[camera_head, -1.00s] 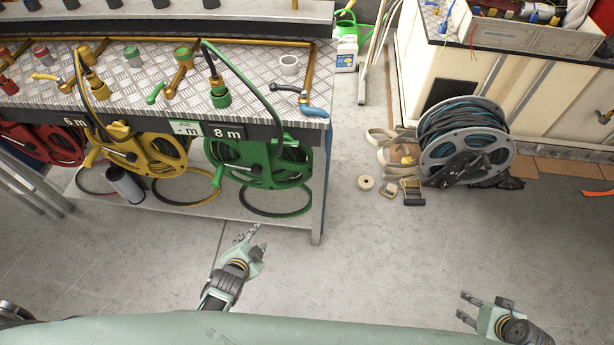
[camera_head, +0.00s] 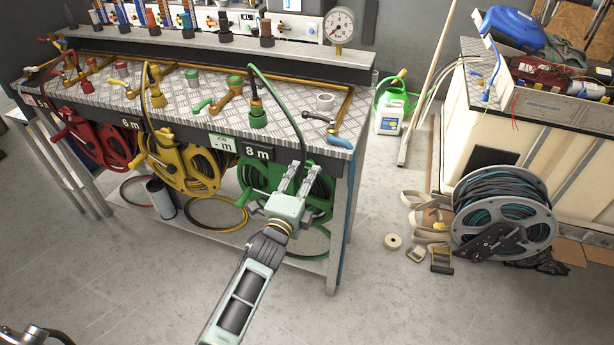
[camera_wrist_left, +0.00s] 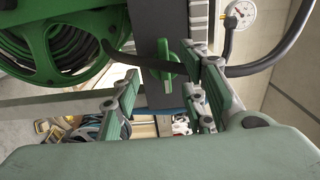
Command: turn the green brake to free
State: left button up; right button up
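The green hose reel (camera_head: 257,178) hangs under the bench's front edge, below the "8 m" label. My left gripper (camera_head: 297,180) is open in front of the reel's right part, hiding some of it. In the left wrist view the green reel (camera_wrist_left: 35,45) is at upper left. A small green lever (camera_wrist_left: 163,60), which looks like the brake, stands on a dark upright plate (camera_wrist_left: 154,20). The open fingers of my left gripper (camera_wrist_left: 162,88) lie on either side of the lever in the picture; no contact is clear. The lever cannot be made out in the head view. My right gripper is out of view.
Yellow (camera_head: 185,165) and red (camera_head: 97,140) reels hang to the left. A large grey reel (camera_head: 500,215) and straps lie on the floor at right. The floor in front is mostly clear.

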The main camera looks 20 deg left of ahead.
pick_arm(q)
jog(key=shift+w, duration=1.05)
